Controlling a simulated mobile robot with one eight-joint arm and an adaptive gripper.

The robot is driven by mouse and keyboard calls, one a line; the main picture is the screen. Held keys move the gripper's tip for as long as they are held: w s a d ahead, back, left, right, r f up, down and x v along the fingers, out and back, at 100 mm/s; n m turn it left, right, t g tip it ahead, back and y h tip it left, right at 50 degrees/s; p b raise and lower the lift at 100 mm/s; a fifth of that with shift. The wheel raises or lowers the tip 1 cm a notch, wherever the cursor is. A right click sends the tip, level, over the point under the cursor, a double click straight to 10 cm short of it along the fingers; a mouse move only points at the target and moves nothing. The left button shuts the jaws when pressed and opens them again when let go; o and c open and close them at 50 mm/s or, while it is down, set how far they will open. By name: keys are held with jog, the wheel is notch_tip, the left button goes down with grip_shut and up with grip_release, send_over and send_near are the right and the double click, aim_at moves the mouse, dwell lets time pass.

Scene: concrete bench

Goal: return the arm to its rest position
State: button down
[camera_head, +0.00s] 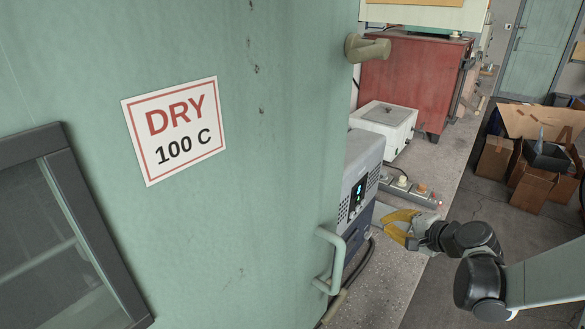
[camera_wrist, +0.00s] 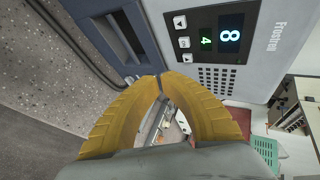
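My gripper (camera_head: 390,226) has yellow fingers and hangs at the end of my dark-jointed arm, at the right of the head view. It is just right of a grey and blue device with a lit display (camera_head: 359,168), over the bench side. In the wrist view my gripper (camera_wrist: 160,78) has its fingertips drawn together, with nothing seen between them. The device's panel (camera_wrist: 225,45) fills the top there, showing a 4 and an 8. I cannot tell whether the fingers touch the device.
A large green door (camera_head: 240,230) with a "DRY 100 C" sign (camera_head: 176,131) and a handle (camera_head: 335,262) fills the left. A white box (camera_head: 385,124), a power strip (camera_head: 425,197) and a red cabinet (camera_head: 410,80) stand beyond. Cardboard boxes (camera_head: 530,190) lie on the floor at right.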

jog(key=s+a+r+n+g+h, duration=0.1)
jog(key=s+a+r+n, duration=0.15)
jog(key=s, duration=0.45)
jog(key=s+a+r+n+g+h, duration=0.2)
jog(key=s+r+n, duration=0.2)
jog(key=s, duration=0.3)
jog(key=s+d+n+h, duration=0.2)
jog(key=s+n+h, duration=0.1)
jog(key=s, duration=1)
jog(key=shift+n, duration=0.85)
